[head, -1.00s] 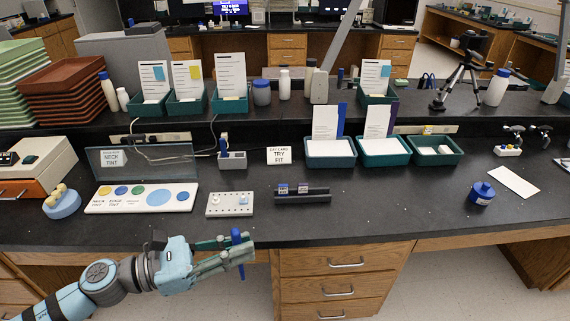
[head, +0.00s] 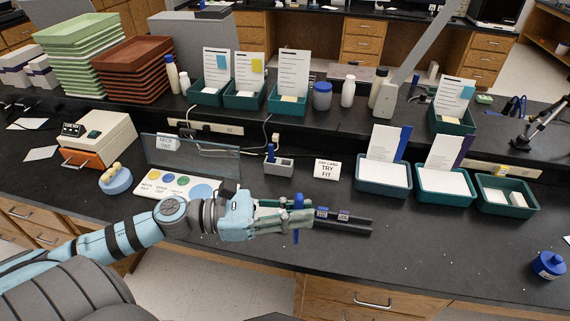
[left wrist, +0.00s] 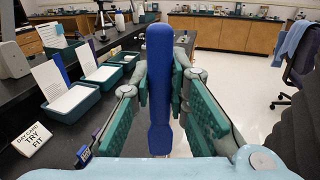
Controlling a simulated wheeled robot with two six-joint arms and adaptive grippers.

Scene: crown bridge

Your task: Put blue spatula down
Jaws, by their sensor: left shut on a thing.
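The blue spatula (left wrist: 160,80) stands upright between the green pads of my left gripper (left wrist: 160,105) in the left wrist view. In the head view my left gripper (head: 297,216) is shut on the blue spatula (head: 297,236), over the front part of the black counter (head: 400,260). The gripper and arm hide part of the counter beneath and the white tint palette behind. Whether the spatula touches the counter cannot be told. My right gripper is in neither view.
Just right of the gripper is a black rail holder (head: 345,226). A grey block (head: 279,165) with a blue-handled item stands behind, beside the TRY FIT sign (head: 327,169). Teal trays (head: 383,181) line the back right. A blue jar (head: 548,265) stands far right.

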